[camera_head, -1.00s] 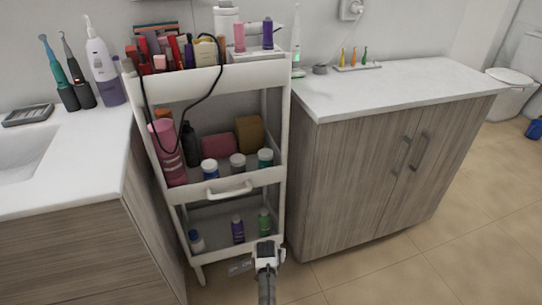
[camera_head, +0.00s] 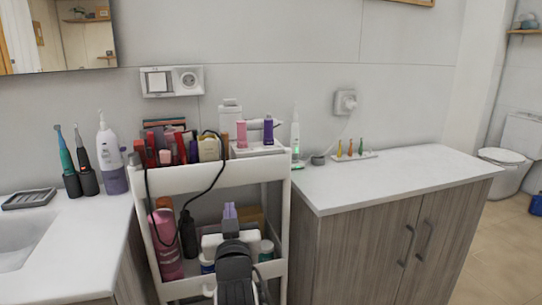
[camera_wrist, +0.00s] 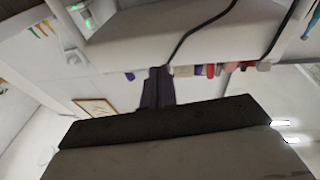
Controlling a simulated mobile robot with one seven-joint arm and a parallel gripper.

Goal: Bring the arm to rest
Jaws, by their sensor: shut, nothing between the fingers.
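My gripper (camera_head: 230,212) is in front of the middle level of the white cart (camera_head: 215,177), with its fingers pointing up. In the wrist view the dark fingers (camera_wrist: 157,88) are together and empty. The wrist picture is upside down, with the cart's top tier at its upper edge. My arm hides part of the cart's middle shelf. I cannot tell whether the gripper touches anything there.
The cart's top holds several cosmetics and a looping black cable (camera_head: 207,190). A pink bottle (camera_head: 166,243) and a dark bottle (camera_head: 188,236) stand on the middle shelf. A sink counter (camera_head: 75,240) is left, a wooden cabinet (camera_head: 365,250) right. Floor (camera_head: 480,262) shows far right.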

